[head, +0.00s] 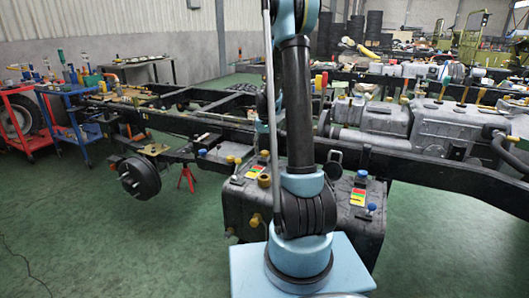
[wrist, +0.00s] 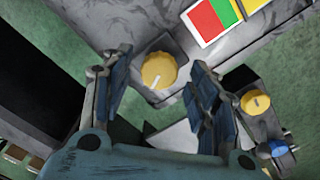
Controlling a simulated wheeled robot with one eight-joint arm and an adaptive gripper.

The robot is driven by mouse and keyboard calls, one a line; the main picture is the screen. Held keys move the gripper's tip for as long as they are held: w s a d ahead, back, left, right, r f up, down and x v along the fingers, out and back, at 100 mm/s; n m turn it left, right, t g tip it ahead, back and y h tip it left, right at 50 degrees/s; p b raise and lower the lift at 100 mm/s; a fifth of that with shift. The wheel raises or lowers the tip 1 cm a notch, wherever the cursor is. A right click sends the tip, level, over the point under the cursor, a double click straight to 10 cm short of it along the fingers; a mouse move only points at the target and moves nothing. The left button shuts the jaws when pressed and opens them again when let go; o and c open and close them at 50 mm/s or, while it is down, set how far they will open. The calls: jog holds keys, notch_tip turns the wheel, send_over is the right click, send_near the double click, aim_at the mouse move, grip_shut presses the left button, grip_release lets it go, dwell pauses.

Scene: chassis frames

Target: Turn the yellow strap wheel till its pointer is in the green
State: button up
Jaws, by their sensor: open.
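The yellow wheel (wrist: 159,70) shows in the wrist view on a dark block at the edge of a grey marbled box. A short white pointer mark on its face slants toward the lower left, away from the colour plate. The plate (wrist: 228,14) has red, green and yellow fields and lies up and right of the wheel. My gripper (wrist: 160,62) is open, with one finger on each side of the wheel in the picture. I see no contact, and cannot tell the depth gap. My gripper cannot be made out in the head view, where my arm blocks the middle.
A smaller yellow knob (wrist: 256,102) and a blue knob (wrist: 278,148) sit right of my right finger. The dark chassis rail (head: 430,180) crosses above the grey box (head: 330,228). A red stand (head: 187,179) is at left.

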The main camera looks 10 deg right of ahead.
jog(key=shift+f, duration=0.5)
jog(key=c, duration=1.1)
jog(key=shift+o, duration=0.2)
jog(key=shift+m, duration=0.4)
jog(key=m, duration=0.5)
jog(key=shift+a+m, duration=0.1)
jog(key=shift+m, duration=0.3)
